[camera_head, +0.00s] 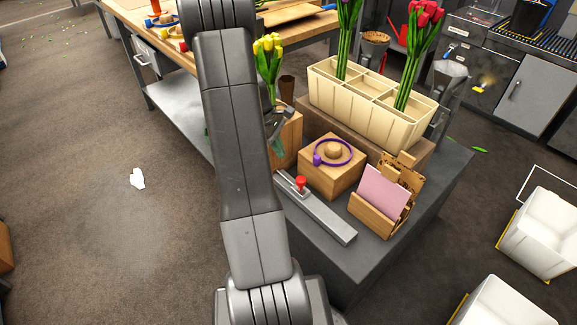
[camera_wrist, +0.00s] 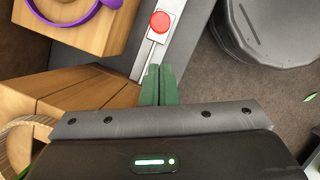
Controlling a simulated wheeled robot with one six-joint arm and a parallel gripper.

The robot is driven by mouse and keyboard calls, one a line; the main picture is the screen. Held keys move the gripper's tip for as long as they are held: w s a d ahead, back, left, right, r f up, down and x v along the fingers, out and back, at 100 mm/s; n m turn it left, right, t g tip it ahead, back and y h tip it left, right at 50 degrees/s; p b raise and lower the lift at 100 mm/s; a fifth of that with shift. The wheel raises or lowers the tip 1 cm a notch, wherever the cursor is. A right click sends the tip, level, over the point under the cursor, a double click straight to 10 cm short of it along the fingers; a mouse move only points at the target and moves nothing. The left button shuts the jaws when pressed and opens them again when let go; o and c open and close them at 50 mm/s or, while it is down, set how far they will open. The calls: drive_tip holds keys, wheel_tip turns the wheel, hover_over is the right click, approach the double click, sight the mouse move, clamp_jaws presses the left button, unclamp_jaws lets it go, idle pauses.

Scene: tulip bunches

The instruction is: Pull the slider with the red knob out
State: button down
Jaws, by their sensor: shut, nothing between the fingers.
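The slider's red knob (camera_head: 300,182) stands on a grey metal rail (camera_head: 325,216) on the front left part of the dark table top. In the wrist view the round red knob (camera_wrist: 160,22) sits on a light plate on the rail (camera_wrist: 181,48), near the top edge. My gripper (camera_wrist: 158,70) shows its green fingers pressed together and empty. Its tips point toward the knob, with a gap in the picture between them. In the head view my arm hides much of the area left of the rail, and the gripper is only partly visible behind it.
A wooden block with a purple ring (camera_head: 334,152) stands behind the rail. A wooden holder with a pink card (camera_head: 383,192) is to its right. A cream planter (camera_head: 372,112) with tulips is behind. Yellow tulips (camera_head: 268,48) stand near my arm. The floor at left is mostly open.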

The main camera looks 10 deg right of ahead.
drive_tip(key=b+x, duration=0.2)
drive_tip(key=x, duration=0.7)
drive_tip(key=shift+s+f, duration=0.2)
drive_tip(key=shift+f, duration=0.05)
drive_tip(key=shift+d, duration=0.1)
drive_tip(key=s+d, duration=0.3)
drive_tip(key=s, duration=0.1)
drive_tip(key=s+d+b, duration=0.1)
drive_tip(key=s+d, duration=0.2)
drive_tip(key=s, duration=0.2)
drive_tip(key=s+d+b, duration=0.1)
drive_tip(key=s+d, duration=0.2)
drive_tip(key=s, duration=0.1)
drive_tip(key=shift+s, duration=0.5)
drive_tip(key=shift+s+r, duration=0.1)
